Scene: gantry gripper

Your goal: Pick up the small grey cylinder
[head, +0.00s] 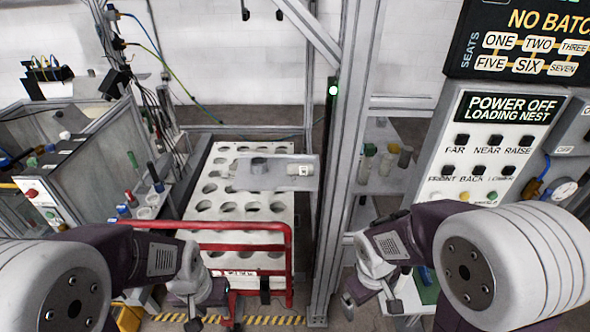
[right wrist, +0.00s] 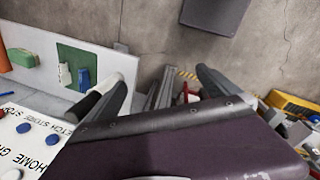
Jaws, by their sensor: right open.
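Several small cylinders show in the head view, and I cannot tell for sure which one is the task's small grey cylinder. Grey and greenish cylinders (head: 405,156) stand on the shelf right of the post. My left gripper (head: 211,321) is low in front of the red rail, its fingers apart and empty. My right gripper (head: 371,305) is low, right of the post, open and empty. Its spread fingers also show in the right wrist view (right wrist: 160,78).
A red rail (head: 240,226) stands before the holed board (head: 203,228). A tall metal post (head: 345,150) separates the board from the shelf (head: 385,182). A button panel (head: 490,140) is at right. A walled grey bench (head: 80,180) with bottles is at left.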

